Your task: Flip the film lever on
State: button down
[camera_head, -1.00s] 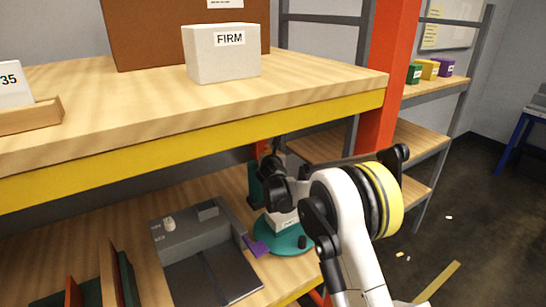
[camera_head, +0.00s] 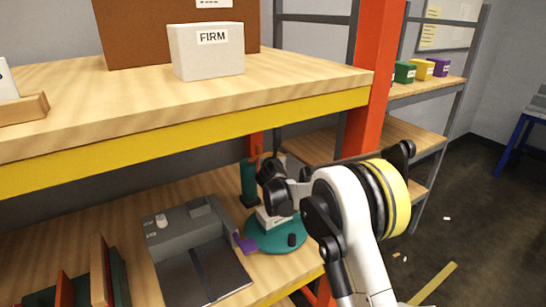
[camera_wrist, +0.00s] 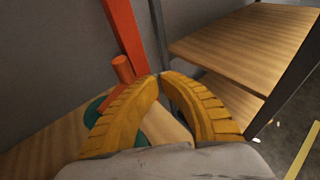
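The grey pen plotter (camera_head: 185,232) sits on the lower shelf, with a dark flat bed (camera_head: 205,278) in front. A small pale knob (camera_head: 161,220) stands on its left top. A purple piece (camera_head: 245,243) sticks out at its right side. I cannot tell which part is the film lever. My gripper's yellow fingers (camera_wrist: 160,76) meet at their tips in the wrist view, with nothing seen between them. They point toward the shelf's back corner, right of the plotter.
A teal round base (camera_head: 277,238) with a white block stands right of the plotter, near my arm. An orange post (camera_head: 372,90) and the yellow-edged upper shelf (camera_head: 200,128) bound the space. Upright boards (camera_head: 100,270) stand to the left.

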jog(key=s+d+r+p, duration=0.2)
jog(key=s+d+r, duration=0.1)
jog(key=s+d, duration=0.2)
jog(key=shift+s+d, duration=0.25)
jog(key=shift+d, duration=0.9)
jog(key=s+d+r+m+g+h, duration=0.1)
jog(key=s+d+r+m, duration=0.3)
jog(key=s+m, duration=0.25)
jog(key=s+d+r+m+g, duration=0.2)
jog(key=s+d+r+m, duration=0.15)
jog(key=s+m, duration=0.35)
jog(key=s+d+r+m+g+h, duration=0.1)
jog(key=s+d+r+m, duration=0.35)
jog(key=s, duration=0.45)
jog(key=s+d+f+m+g+y, duration=0.1)
jog(key=s+f+m, duration=0.3)
jog(key=s+m, duration=0.5)
jog(key=s+d+f+m+g, duration=0.1)
jog(key=s+m, duration=0.8)
jog(key=s, duration=0.9)
notch_tip(320, 180, down, 3)
jog(key=shift+s+d+r+g+y, duration=0.2)
jog(key=shift+d+g+y, duration=0.2)
jog(key=shift+g, duration=0.4)
